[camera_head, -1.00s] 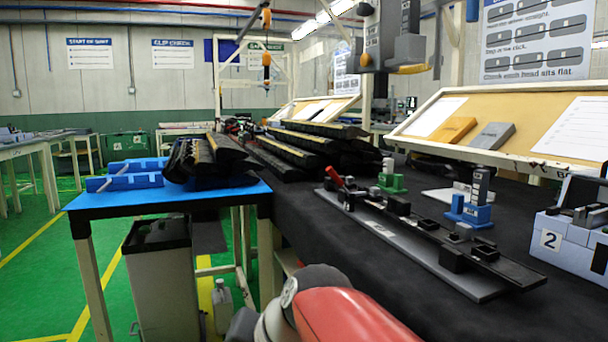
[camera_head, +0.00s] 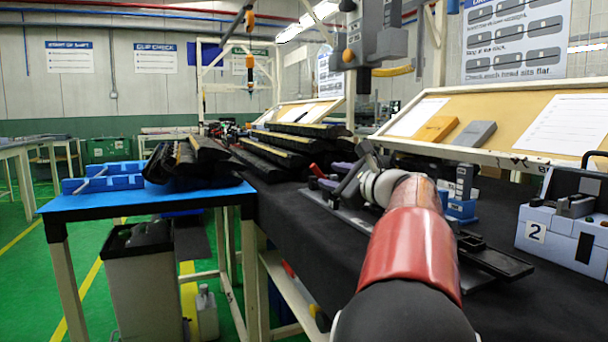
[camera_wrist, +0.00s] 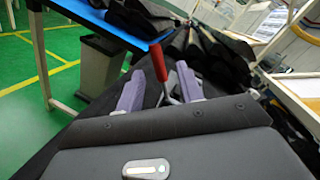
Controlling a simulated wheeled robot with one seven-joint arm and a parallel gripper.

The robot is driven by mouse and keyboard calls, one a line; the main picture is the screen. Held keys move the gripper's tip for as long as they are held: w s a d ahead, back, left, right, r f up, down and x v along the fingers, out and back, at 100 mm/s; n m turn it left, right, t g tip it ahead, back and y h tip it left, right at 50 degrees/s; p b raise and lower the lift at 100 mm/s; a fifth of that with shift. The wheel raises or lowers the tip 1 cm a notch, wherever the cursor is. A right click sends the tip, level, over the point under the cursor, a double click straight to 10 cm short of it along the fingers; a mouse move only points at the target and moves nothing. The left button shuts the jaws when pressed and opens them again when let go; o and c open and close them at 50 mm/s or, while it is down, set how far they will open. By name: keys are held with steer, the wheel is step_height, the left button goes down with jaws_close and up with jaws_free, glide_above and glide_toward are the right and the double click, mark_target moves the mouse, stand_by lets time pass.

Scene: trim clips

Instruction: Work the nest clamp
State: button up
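The nest clamp's red handle (camera_head: 317,170) shows at the far left end of the fixture on the black bench, just left of my gripper (camera_head: 338,180). In the wrist view the red handle (camera_wrist: 158,62) stands up on a pale metal stem. My gripper's two purple fingers (camera_wrist: 160,88) are apart, one on each side of the stem, with visible room between them. I cannot tell whether either finger touches it. The long dark nest fixture (camera_head: 490,262) is largely hidden behind my arm; the clamp's base is hidden too.
A blue clip stand (camera_head: 462,206) is close to the right of my arm. A numbered blue-grey box (camera_head: 560,238) stands at right. Stacked black trim parts (camera_head: 285,150) lie beyond the clamp. A blue-topped table (camera_head: 110,203) adjoins at left. A slanted board (camera_head: 500,125) borders the back.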

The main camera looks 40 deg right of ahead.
mark_target(320, 173)
steer(key=w+p, duration=0.1)
steer(key=w, duration=0.6)
steer(key=shift+w+a, duration=0.2)
jaws_close()
